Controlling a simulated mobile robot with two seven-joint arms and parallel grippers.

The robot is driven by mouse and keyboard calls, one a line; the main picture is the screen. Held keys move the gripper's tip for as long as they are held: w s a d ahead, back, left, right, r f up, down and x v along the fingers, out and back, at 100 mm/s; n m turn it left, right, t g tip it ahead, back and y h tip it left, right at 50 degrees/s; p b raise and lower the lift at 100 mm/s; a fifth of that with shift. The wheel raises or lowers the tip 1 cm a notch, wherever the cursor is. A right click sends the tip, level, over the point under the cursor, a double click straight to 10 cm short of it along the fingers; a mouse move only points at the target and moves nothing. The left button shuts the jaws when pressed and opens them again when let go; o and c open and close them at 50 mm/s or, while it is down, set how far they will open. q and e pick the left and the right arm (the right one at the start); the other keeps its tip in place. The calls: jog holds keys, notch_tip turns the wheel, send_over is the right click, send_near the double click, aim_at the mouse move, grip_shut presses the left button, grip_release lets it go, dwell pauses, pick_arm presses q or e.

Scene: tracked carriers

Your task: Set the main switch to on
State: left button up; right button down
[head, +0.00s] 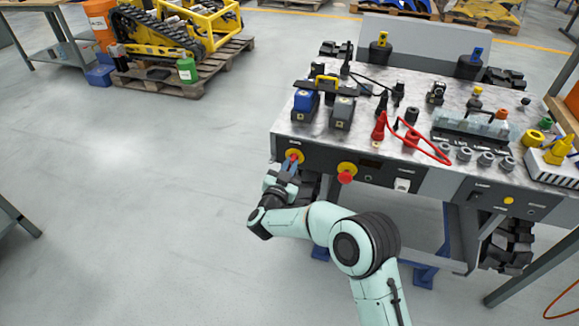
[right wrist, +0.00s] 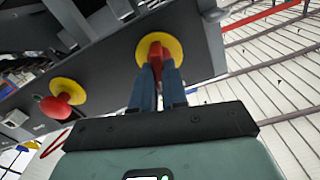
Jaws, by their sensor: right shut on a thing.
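The main switch (head: 295,156) is a red handle on a round yellow plate at the left end of the bench's dark front panel. It also shows in the right wrist view (right wrist: 156,50), where the red handle sits between my two blue fingers. My right gripper (head: 291,165) is shut on this red handle. The fingers hide part of the handle, and I cannot read its exact angle or any on or off marking. My left gripper is not in view.
A red mushroom button (head: 345,177) on a yellow plate sits just right of the switch. The metal bench top (head: 365,115) carries batteries, a red cable and several connectors. A pallet (head: 190,82) with a yellow tracked machine stands at the back left.

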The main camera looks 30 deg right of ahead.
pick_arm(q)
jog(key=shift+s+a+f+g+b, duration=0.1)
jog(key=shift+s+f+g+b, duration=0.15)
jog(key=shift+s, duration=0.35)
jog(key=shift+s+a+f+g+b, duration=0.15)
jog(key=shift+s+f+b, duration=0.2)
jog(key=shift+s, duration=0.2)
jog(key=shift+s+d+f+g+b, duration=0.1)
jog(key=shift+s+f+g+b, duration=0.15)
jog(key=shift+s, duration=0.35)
pick_arm(e)
jog(key=shift+s+d+f+m, duration=0.1)
jog(key=shift+f+m, duration=0.05)
jog(key=shift+m, duration=3.55)
jog(key=shift+f+m, duration=0.15)
jog(key=shift+m, duration=3.55)
jog(key=c, duration=1.2)
grip_release()
jog(key=shift+o, duration=0.2)
pick_arm(q)
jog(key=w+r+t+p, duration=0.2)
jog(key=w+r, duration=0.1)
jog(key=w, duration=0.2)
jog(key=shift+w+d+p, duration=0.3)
jog(key=shift+p, duration=0.1)
pick_arm(e)
jog(key=v, duration=1.3)
jog(key=shift+s, duration=0.2)
